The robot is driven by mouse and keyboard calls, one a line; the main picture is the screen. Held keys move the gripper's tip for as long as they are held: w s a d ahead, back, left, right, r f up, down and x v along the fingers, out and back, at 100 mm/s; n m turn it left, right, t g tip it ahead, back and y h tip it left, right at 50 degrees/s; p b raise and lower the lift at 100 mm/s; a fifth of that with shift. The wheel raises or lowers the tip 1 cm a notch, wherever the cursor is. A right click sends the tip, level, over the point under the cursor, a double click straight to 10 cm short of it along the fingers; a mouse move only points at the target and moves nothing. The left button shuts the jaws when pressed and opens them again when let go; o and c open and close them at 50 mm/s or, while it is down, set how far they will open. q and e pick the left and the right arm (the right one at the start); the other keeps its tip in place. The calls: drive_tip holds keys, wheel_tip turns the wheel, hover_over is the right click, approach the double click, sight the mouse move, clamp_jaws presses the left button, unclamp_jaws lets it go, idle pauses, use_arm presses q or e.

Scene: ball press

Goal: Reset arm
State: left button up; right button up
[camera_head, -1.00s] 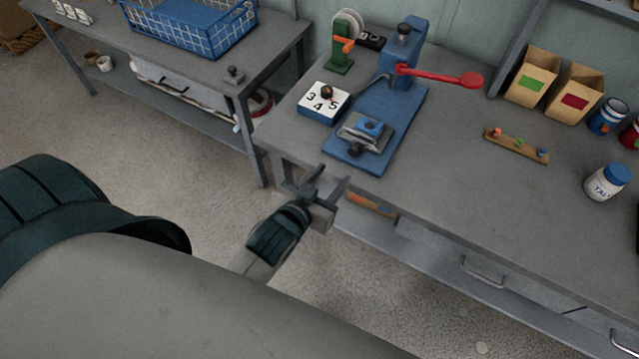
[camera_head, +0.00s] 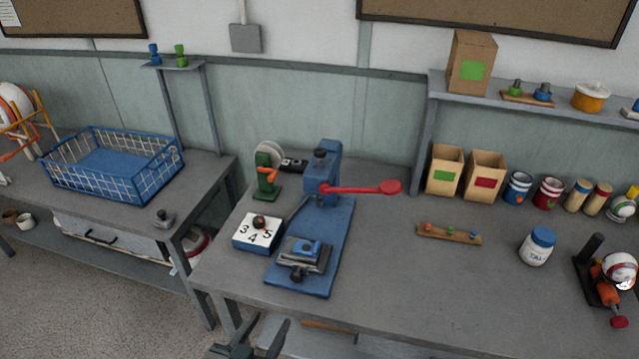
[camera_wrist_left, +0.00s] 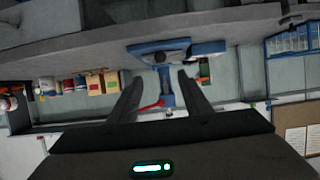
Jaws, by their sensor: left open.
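My left gripper (camera_head: 256,338) is at the bottom of the head view, in front of the workbench's front edge. Its two fingers are apart with nothing between them. In the left wrist view my left gripper (camera_wrist_left: 160,95) also shows two spread fingers, with the bench seen upside down beyond them. The blue press (camera_head: 322,172) with a red lever (camera_head: 365,188) stands on the workbench (camera_head: 400,290). A blue and grey vise-like fixture (camera_head: 306,254) sits on its base plate. My right gripper is not in view.
A numbered box (camera_head: 257,232) with a dark ball on top is left of the press. A peg strip (camera_head: 449,234), a white jar (camera_head: 537,246) and open boxes (camera_head: 445,170) stand to the right. A blue wire basket (camera_head: 115,165) is on the left table. The bench front is clear.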

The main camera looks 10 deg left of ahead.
use_arm(q)
drive_tip(key=s+d+f+m+g+b, duration=0.1)
drive_tip(key=s+f+g, duration=0.25)
drive_tip(key=f, duration=1.45)
drive_tip(key=s+f+m+g+b, duration=0.15)
drive_tip(key=s+f, duration=0.25)
drive_tip(key=f, duration=1.4)
drive_tip(key=s+a+f+g, duration=0.3)
drive_tip(key=s+f, duration=0.9)
drive_tip(key=s, duration=0.2)
drive_tip(key=s+a+f+g, duration=0.3)
drive_tip(key=s+f+g, duration=0.1)
drive_tip(key=s+f, duration=0.7)
drive_tip(key=s, duration=0.3)
drive_tip(key=shift+a+f+g+b, duration=0.3)
drive_tip(key=shift+a+f, duration=0.05)
drive_tip(key=shift+a, duration=0.05)
